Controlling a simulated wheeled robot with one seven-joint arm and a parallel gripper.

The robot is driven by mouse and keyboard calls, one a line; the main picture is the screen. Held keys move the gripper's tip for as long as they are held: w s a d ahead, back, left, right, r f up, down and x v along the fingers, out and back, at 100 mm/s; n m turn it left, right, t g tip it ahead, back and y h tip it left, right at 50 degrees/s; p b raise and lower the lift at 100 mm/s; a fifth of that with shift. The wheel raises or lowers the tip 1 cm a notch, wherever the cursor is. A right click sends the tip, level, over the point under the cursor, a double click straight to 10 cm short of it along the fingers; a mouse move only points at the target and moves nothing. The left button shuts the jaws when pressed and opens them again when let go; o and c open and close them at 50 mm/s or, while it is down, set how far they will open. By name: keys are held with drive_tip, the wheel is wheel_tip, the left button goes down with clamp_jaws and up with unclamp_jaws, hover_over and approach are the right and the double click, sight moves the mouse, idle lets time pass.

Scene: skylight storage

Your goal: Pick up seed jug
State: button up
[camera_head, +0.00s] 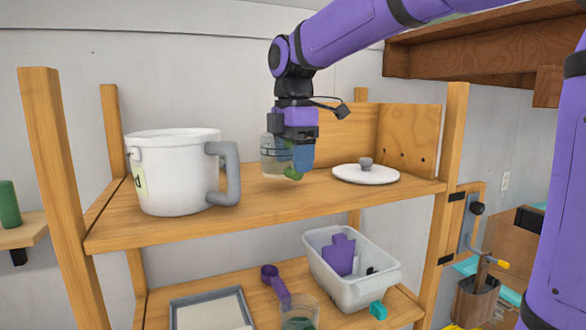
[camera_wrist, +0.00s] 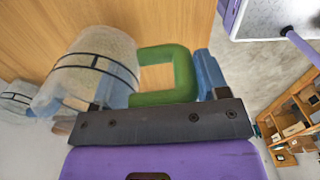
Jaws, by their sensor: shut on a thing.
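A clear jug (camera_head: 272,155) with dark marking lines and a green handle is at my gripper (camera_head: 295,165), above the upper wooden shelf. In the wrist view the jug (camera_wrist: 92,68) is on the left, with its green handle (camera_wrist: 185,75) between my blue fingers. My gripper (camera_wrist: 155,88) is shut on the jug at its handle side. The jug looks roughly upright in the head view. Whether its base touches the shelf I cannot tell. Part of the jug is hidden behind my gripper.
A white pot (camera_head: 175,175) with a grey handle stands on the upper shelf (camera_head: 270,215) at left. A round white lid (camera_head: 366,175) lies to the right. A white bin (camera_head: 350,285), a purple scoop (camera_head: 275,280) and a tray (camera_head: 210,312) are on the lower shelf.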

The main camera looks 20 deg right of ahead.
drive_tip(key=s+r, duration=0.2)
drive_tip(key=s, duration=1.4)
drive_tip(key=o, duration=0.9)
drive_tip(key=c, duration=1)
